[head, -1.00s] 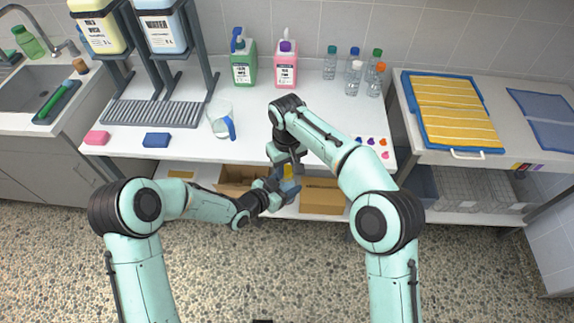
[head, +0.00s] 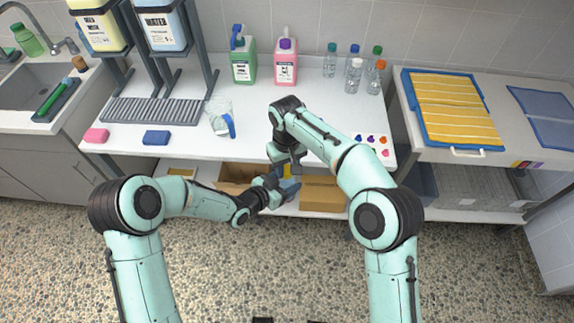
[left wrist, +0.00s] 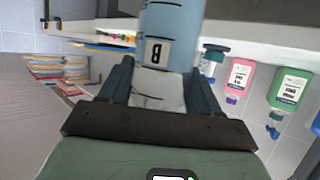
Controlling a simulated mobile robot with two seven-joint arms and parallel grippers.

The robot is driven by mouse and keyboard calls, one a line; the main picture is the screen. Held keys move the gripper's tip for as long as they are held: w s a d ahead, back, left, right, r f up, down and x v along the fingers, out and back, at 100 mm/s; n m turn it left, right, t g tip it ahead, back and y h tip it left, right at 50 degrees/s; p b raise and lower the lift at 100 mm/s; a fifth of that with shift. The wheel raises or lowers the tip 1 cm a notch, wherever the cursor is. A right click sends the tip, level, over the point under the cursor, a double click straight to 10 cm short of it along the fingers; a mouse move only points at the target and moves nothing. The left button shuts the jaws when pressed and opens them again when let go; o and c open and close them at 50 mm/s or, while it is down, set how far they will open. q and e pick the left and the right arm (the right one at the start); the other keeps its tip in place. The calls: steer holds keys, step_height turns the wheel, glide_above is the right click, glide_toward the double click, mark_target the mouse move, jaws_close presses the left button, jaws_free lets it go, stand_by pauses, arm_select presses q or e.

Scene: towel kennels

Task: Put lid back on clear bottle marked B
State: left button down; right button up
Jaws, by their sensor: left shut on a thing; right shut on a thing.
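The clear bottle marked B (left wrist: 175,25) is held between the fingers of my left gripper (left wrist: 160,88). It looks bluish above and clear lower down, with a white B label (left wrist: 155,52). In the head view my left gripper (head: 287,188) is in front of the counter's front edge, above the lower shelf. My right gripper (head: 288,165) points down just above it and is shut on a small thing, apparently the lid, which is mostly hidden. A gap between lid and bottle mouth cannot be made out. The bottle's mouth is outside the left wrist view.
Several capped bottles (head: 354,75) stand at the back of the counter (head: 300,110). Small coloured caps (head: 371,140) lie at its right front. A clear jug (head: 219,118) stands left of my grippers. Cardboard boxes (head: 322,195) are on the lower shelf.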

steer(key=m, duration=0.6)
steer(key=shift+a, duration=0.15)
steer(key=m, duration=0.4)
steer(key=shift+a+m, duration=0.1)
steer(key=shift+m, duration=0.3)
steer(key=m, duration=0.9)
steer(key=shift+w+a+m, duration=0.1)
steer(key=shift+m, duration=0.3)
steer(key=m, duration=0.4)
steer(key=shift+w+m, duration=0.1)
steer(key=shift+m, duration=0.2)
steer(key=m, duration=0.5)
steer(key=shift+w+m, duration=0.1)
steer(key=shift+m, duration=1.1)
steer(key=m, duration=0.4)
steer(key=shift+d+f+m, duration=0.2)
steer(key=shift+f+m, duration=0.1)
steer(key=shift+m, duration=0.1)
steer(key=shift+r+m, duration=0.25)
steer(key=shift+m, duration=0.25)
